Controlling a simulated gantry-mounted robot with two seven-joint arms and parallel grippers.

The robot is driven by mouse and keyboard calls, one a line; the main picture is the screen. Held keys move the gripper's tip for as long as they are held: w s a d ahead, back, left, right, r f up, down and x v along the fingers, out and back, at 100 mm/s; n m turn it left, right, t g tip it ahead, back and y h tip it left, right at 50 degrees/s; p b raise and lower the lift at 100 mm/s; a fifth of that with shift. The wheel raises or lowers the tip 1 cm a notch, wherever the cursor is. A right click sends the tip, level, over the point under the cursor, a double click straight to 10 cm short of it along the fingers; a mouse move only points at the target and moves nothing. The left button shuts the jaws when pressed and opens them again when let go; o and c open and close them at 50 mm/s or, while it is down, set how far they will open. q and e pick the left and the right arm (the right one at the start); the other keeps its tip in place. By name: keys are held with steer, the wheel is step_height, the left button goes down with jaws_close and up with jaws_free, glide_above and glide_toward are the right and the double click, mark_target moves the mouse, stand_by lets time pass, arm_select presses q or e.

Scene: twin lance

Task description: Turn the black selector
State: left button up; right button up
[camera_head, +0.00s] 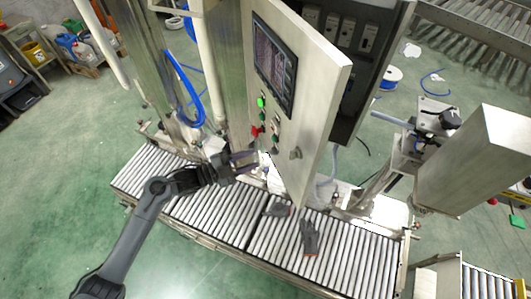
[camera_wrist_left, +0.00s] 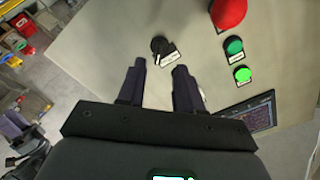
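The black selector (camera_wrist_left: 160,46) is a small round knob with a pale label beside it, on the light metal control panel (camera_wrist_left: 110,35) in the left wrist view. My left gripper (camera_wrist_left: 158,70) is open, its two dark fingers pointing toward the panel. The knob shows just past the gap between the fingertips, with nothing held. In the head view my left gripper (camera_head: 246,162) reaches the panel's lower left side. I cannot make out the selector clearly there. My right gripper is not in view.
On the panel are a red button (camera_wrist_left: 229,12), a green button (camera_wrist_left: 234,46), a lit green button (camera_wrist_left: 243,75) and a screen (camera_head: 274,66). A roller conveyor (camera_head: 220,212) runs below, with a dark grey glove (camera_head: 310,238) on it.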

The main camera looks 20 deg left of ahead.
mark_target(272, 152)
arm_select(q)
steer(key=x, duration=0.6)
steer(key=shift+s+f+p, duration=0.1)
steer(key=shift+p, duration=0.25)
steer(key=shift+c, duration=0.3)
jaws_close()
